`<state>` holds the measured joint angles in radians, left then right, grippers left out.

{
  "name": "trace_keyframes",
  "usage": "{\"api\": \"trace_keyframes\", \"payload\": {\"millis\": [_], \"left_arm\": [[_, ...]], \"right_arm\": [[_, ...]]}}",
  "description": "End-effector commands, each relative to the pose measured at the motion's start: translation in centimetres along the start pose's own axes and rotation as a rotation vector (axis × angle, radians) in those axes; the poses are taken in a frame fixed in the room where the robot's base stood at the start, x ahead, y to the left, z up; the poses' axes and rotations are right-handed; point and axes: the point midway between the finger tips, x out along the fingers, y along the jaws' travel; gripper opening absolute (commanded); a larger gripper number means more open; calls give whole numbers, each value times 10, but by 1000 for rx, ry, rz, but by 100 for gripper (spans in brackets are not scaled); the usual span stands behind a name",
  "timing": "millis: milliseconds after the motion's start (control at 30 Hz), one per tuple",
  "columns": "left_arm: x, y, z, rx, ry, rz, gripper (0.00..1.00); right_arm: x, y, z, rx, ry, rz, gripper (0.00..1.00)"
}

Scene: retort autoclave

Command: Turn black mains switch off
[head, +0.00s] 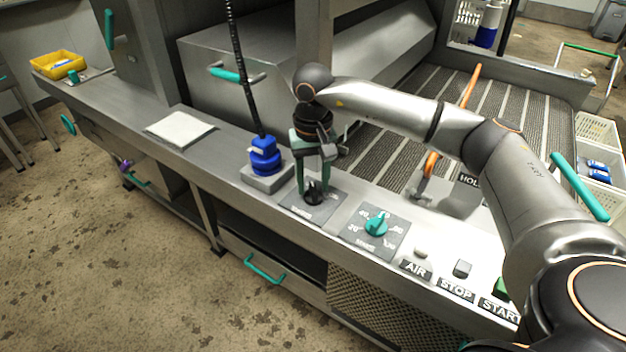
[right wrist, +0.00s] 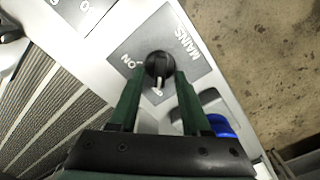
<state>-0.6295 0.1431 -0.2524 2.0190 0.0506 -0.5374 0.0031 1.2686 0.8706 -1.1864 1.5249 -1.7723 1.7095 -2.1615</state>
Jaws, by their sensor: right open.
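The black mains switch (head: 313,197) is a round knob on a grey plate on the console's sloped top. In the right wrist view the knob (right wrist: 159,65) has a white pointer mark directed toward the gripper's base. My left gripper is out of view.
A teal dial (head: 376,226) sits right of the switch, followed by AIR (head: 421,252), STOP (head: 462,268) and START buttons. A blue connector (head: 264,156) with a black cable stands on a block to the left. An orange-handled lever (head: 470,86) rises behind.

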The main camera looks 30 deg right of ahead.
Motion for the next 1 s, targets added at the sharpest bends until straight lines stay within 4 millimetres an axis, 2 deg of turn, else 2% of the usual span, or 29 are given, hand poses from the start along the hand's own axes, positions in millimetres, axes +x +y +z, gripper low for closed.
{"api": "trace_keyframes", "payload": {"millis": [167, 500, 633, 800, 1000], "left_arm": [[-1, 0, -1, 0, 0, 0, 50], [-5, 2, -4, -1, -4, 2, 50], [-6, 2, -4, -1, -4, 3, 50], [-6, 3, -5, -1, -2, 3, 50], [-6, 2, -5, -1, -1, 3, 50]], "right_arm": [[-17, 0, -1, 1, 4, -2, 48], [-90, -1, -1, 0, 4, -3, 48], [-110, -1, 0, -1, 2, -2, 48], [-124, 0, 0, -1, 1, -1, 48], [-125, 0, 0, -1, 0, 0, 48]]}}
